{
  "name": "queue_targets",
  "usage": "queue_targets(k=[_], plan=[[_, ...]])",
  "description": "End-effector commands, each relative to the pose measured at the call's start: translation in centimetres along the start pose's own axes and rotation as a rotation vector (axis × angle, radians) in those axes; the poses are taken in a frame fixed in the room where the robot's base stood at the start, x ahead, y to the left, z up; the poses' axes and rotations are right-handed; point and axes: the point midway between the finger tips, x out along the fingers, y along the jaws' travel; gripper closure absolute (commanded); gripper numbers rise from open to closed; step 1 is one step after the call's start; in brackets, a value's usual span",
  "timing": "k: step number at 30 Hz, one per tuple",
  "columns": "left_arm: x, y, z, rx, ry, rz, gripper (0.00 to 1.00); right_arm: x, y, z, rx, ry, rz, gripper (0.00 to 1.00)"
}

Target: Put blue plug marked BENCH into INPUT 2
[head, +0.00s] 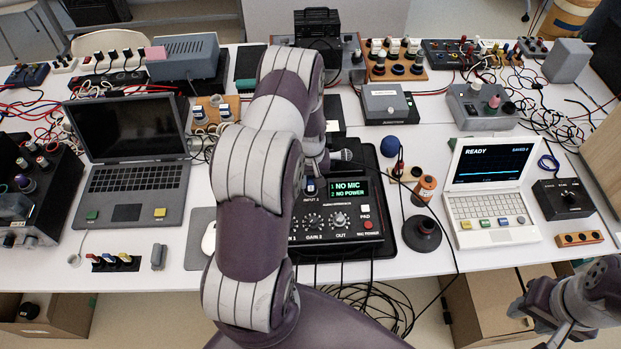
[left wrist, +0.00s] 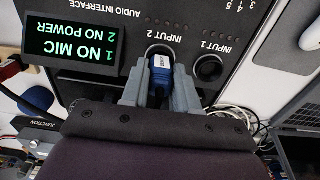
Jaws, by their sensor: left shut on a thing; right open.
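The blue plug (left wrist: 161,76) is between the fingers of my left gripper (left wrist: 160,92), which is shut on it. In the left wrist view its front end is at the INPUT 2 socket (left wrist: 158,50); I cannot tell how deep it sits. The INPUT 1 socket (left wrist: 208,69) beside it is empty. In the head view the plug (head: 310,187) shows small beside my left arm, which hides part of the audio interface (head: 365,249). The interface display (head: 348,190) reads "1 NO MIC, 2 NO POWER". My right gripper (head: 535,318) is open and empty at the lower right.
An open dark laptop (head: 130,180) stands left and a white laptop (head: 490,190) reading READY stands right. A microphone with a blue foam ball (head: 390,146) and an orange spool (head: 425,188) are right of the interface. Cables hang below the table's front edge.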

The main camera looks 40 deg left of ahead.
Motion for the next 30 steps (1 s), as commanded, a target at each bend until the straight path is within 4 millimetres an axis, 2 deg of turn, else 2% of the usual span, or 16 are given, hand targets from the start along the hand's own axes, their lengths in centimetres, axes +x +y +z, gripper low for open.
queue_targets(k=[5, 6, 9, 17, 20, 23, 30], plan=[[0.0, 0.0, 0.0, 0.000, 0.000, 0.000, 1.00, 0.0, 0.0, 0.0, 0.000, 0.000, 0.000, 0.57], [0.0, 0.0, 0.0, 0.000, 0.000, 0.000, 0.68, 0.0, 0.0, 0.0, 0.000, 0.000, 0.000, 0.57], [0.0, 0.0, 0.0, 0.000, 0.000, 0.000, 0.41, 0.0, 0.0, 0.0, 0.000, 0.000, 0.000, 0.57], [-0.1, 0.0, 0.0, 0.000, 0.000, 0.000, 0.41, 0.0, 0.0, 0.0, 0.000, 0.000, 0.000, 0.57], [-0.7, 0.0, -0.1, 0.000, 0.002, 0.001, 0.41, 0.2, 0.0, 0.0, 0.000, 0.000, 0.000, 0.57], [-2.3, 0.0, -0.1, 0.000, 0.004, 0.001, 0.41, 0.6, 0.0, 0.1, 0.000, 0.000, 0.000, 0.57], [-8.6, 0.0, -0.1, 0.000, 0.005, 0.001, 0.41, 1.7, 0.0, 0.2, 0.000, 0.000, 0.000, 0.57]])
